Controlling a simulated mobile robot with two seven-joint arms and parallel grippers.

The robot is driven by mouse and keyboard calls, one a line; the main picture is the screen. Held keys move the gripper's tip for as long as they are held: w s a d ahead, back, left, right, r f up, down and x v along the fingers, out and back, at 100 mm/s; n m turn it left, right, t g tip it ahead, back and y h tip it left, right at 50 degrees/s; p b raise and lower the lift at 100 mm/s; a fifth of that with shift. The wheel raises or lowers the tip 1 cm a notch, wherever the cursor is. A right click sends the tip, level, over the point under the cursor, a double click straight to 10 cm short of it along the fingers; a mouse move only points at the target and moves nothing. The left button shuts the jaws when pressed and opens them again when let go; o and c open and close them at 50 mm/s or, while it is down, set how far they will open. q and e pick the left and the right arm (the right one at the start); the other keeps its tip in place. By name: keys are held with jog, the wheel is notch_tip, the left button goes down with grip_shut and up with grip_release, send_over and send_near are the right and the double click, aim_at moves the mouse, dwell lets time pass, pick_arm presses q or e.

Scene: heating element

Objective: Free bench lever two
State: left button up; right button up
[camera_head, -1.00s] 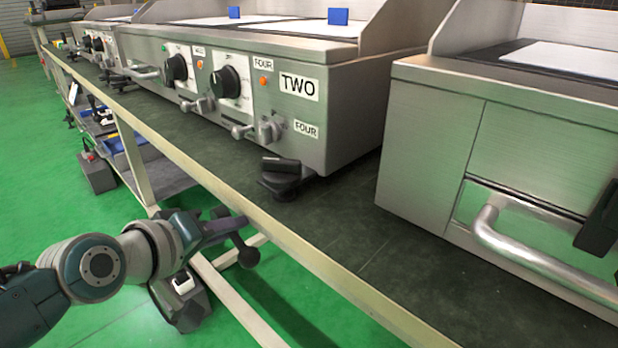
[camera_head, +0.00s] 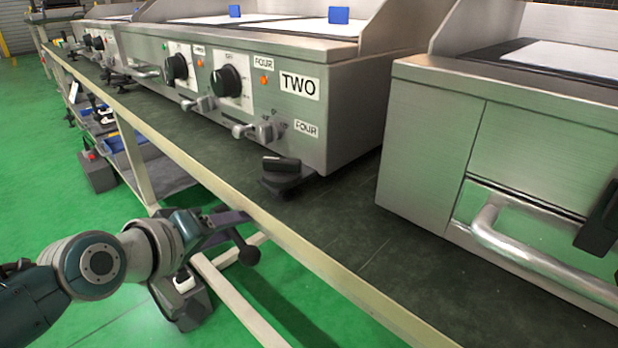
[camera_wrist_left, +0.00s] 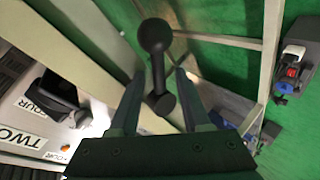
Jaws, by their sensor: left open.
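A dark lever with a ball knob (camera_head: 249,256) hangs at the bench's front edge, below the appliance labelled TWO (camera_head: 298,87). It also shows in the left wrist view as a ball-ended lever (camera_wrist_left: 153,36) with a short rounded lower end. My left gripper (camera_head: 230,222) is open beside the lever in the head view. In the left wrist view its two fingers (camera_wrist_left: 158,82) stand on either side of the lever's shaft, with the ball beyond the tips. I cannot tell whether a finger touches it. The lever's mounting is partly hidden by my gripper. My right gripper is not in view.
The bench's pale front rail (camera_head: 330,272) runs close beside my left gripper. A black foot clamp (camera_head: 283,180) sits on the bench under the appliance's corner. A steel appliance with a bar handle (camera_head: 520,250) stands at right. Green floor (camera_head: 50,190) is open at left.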

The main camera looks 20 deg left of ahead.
pick_arm(q)
jog(key=shift+s+r, duration=0.25)
jog(key=p+v, duration=0.5)
jog(key=v, duration=0.4)
jog(key=shift+s, duration=0.2)
jog(key=shift+a, duration=0.1)
